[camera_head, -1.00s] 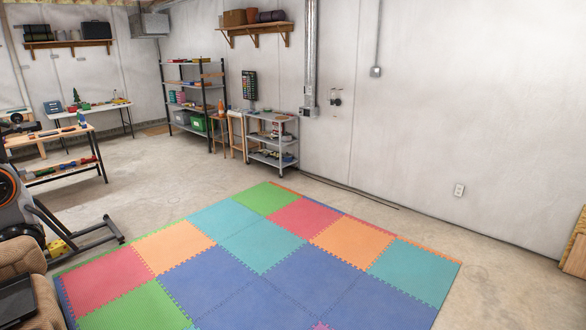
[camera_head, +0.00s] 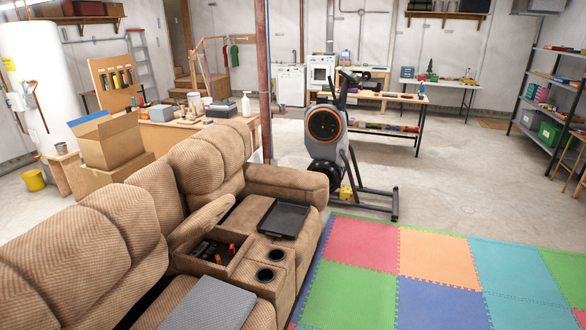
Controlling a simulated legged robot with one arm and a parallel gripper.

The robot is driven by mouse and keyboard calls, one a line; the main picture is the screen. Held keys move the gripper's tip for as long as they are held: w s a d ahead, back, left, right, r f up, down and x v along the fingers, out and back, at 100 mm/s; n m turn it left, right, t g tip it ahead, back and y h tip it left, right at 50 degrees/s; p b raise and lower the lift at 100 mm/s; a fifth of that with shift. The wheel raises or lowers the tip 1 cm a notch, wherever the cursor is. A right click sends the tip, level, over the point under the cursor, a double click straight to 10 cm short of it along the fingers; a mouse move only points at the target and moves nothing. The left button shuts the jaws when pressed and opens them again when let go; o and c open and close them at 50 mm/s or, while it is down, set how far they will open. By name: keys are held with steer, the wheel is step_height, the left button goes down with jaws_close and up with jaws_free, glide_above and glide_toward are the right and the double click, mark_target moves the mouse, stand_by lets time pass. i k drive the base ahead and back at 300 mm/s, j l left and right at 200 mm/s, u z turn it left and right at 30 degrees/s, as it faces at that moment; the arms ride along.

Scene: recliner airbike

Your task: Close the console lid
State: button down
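The console (camera_head: 243,266) sits between the seats of a brown recliner sofa, in the lower middle of the view. Its storage compartment (camera_head: 216,252) is open, with several small dark and red items inside. The padded brown console lid (camera_head: 201,222) stands raised and tilted at the compartment's back edge, near the seat backs. Two dark cup holders (camera_head: 265,275) are in the console top in front of the compartment. My gripper is not in view.
A black tray (camera_head: 284,219) lies on the far seat beside the console. A grey flat item (camera_head: 209,303) lies on the near seat. An exercise bike (camera_head: 326,135) stands behind the far armrest. The coloured foam mat (camera_head: 400,262) to the right is clear.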

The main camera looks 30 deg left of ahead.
mark_target(203, 221)
steer(key=i+j+u, duration=0.1)
steer(key=i+u, duration=0.2)
steer(key=i, duration=0.3)
steer(key=i+u, duration=0.25)
steer(key=i, duration=0.35)
steer(key=i+l+u, duration=0.3)
steer(key=i, duration=0.3)
steer(key=i+j+u, duration=0.25)
steer(key=i, duration=0.25)
steer(key=i+j+u, duration=0.2)
steer(key=i, duration=0.35)
